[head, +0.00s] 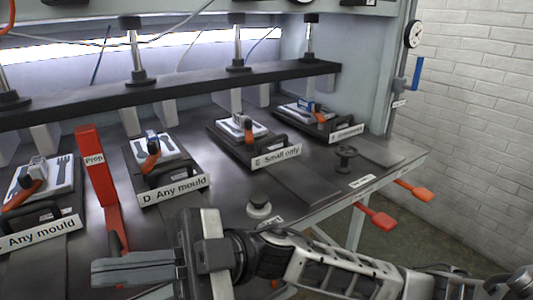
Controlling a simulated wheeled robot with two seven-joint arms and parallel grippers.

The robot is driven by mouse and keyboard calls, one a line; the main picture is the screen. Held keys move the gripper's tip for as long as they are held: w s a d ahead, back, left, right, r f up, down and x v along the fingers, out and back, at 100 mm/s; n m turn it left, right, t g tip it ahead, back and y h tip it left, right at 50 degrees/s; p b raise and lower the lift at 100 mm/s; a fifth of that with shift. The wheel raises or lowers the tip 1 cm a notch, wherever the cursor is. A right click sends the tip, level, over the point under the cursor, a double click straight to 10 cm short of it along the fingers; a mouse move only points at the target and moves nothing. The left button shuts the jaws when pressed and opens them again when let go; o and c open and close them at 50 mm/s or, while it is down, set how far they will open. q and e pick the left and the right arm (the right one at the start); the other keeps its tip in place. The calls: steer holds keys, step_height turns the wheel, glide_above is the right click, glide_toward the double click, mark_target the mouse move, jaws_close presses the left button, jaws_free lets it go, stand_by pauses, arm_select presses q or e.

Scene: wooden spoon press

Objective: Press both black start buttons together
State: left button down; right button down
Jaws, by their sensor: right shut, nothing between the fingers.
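A black mushroom-shaped button (346,153) stands on the right part of the press table, near its front edge. My left gripper is not in view.
Several moulds on plates, such as the one labelled D Any mould (173,191), line the table under a dark press bar (190,92).

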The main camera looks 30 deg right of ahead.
steer(key=w+d+f+n+g+h, duration=0.1)
steer(key=w+d+f+n+h, duration=0.1)
steer(key=d+f+n+h, duration=0.3)
steer(key=w+d+f+n+g+h, duration=0.1)
steer(key=w+f+n+h, duration=0.15)
steer(key=n+h, duration=0.45)
steer(key=w+d+r+m+t+h, duration=0.1)
steer(key=w+d+r+t+h, duration=0.1)
steer(key=w+d+h, duration=0.3)
steer(key=w+d+r+m+t+h, duration=0.1)
steer(key=w+d+t+h, duration=0.15)
steer(key=d, duration=0.55)
steer(key=w+d+r+m+t+h, duration=0.1)
steer(key=w+d+r+t+h, duration=0.1)
steer(key=w+d+h, duration=0.3)
steer(key=shift+y, duration=0.45)
steer(key=f, duration=0.2)
steer(key=d+f, duration=0.1)
steer(key=f, duration=0.4)
steer(key=shift+s+d, duration=0.1)
steer(key=shift+d, duration=0.15)
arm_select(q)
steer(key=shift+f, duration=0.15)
